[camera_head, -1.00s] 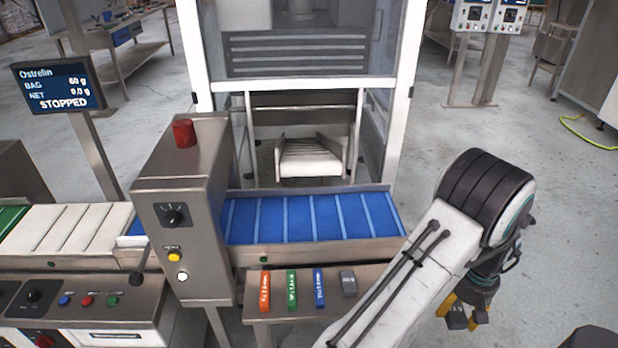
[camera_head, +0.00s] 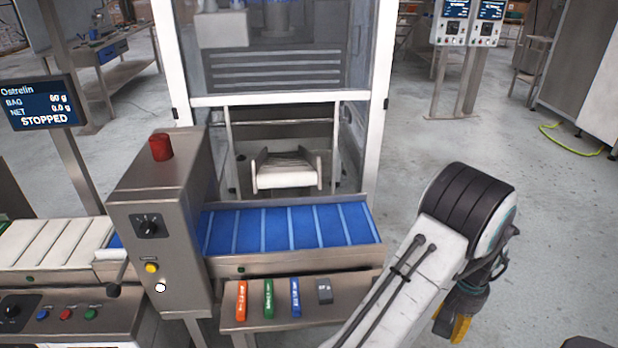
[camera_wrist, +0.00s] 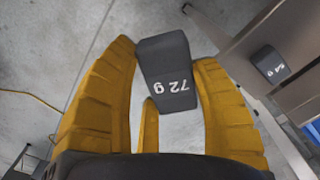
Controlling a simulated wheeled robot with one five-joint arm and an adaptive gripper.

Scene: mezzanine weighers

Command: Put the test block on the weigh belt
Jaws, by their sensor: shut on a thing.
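My gripper (camera_wrist: 165,100) is shut on a dark grey block (camera_wrist: 168,70) marked "72 g", with the yellow fingers on either side of it. A blue slatted belt (camera_head: 290,230) lies left of my arm. A whitish slatted belt (camera_head: 50,243) lies at the far left, beyond the steel housing (camera_head: 155,235). Which is the weigh belt is not marked. A screen (camera_head: 40,104) reads NET 0.0 g and STOPPED.
A steel shelf (camera_head: 350,295) below the blue belt holds orange (camera_head: 241,300), green (camera_head: 269,298) and blue (camera_head: 296,297) bars. A small grey block (camera_head: 324,291) there reads "54 g" in the wrist view (camera_wrist: 270,64). A framed guard (camera_head: 385,50) stands behind. Open floor lies right.

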